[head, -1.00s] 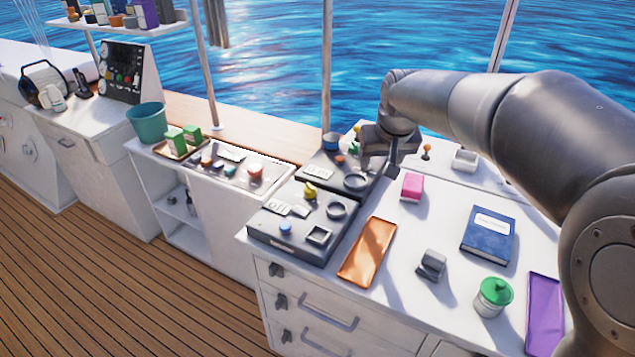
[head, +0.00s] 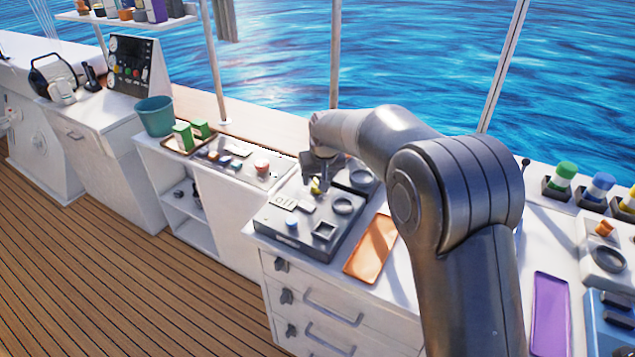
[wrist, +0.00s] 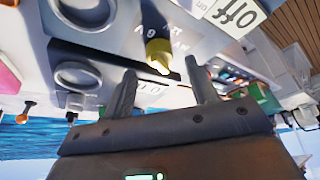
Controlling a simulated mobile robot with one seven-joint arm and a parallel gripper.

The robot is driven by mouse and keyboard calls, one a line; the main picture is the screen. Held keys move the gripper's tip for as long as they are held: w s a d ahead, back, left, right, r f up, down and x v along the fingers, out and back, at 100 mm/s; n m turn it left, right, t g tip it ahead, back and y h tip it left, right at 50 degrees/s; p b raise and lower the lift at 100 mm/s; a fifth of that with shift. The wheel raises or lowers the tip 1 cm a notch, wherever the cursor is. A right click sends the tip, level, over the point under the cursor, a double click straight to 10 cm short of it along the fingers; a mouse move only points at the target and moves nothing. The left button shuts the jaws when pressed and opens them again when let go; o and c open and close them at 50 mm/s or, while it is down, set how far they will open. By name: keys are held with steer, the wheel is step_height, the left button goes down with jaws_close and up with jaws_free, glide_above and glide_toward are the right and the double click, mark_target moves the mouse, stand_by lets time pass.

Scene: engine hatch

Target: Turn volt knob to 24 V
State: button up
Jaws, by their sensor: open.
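The volt knob is the yellow knob (head: 316,186) on the grey panel box (head: 290,238) on the white counter. It also shows in the wrist view (wrist: 158,52), with printed marks beside it that are only partly readable. My gripper (head: 318,175) is over the back part of this panel, close to the knob. In the wrist view its two fingers (wrist: 158,80) are apart and empty, with the knob beyond and between their tips. I see no contact between the fingers and the knob. The knob's exact setting cannot be read.
A second panel with a ring (head: 361,178) stands behind. An orange tray (head: 371,250) lies to the right.

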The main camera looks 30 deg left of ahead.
mark_target(317, 182)
steer(key=shift+x, duration=1.7)
steer(key=c, duration=1)
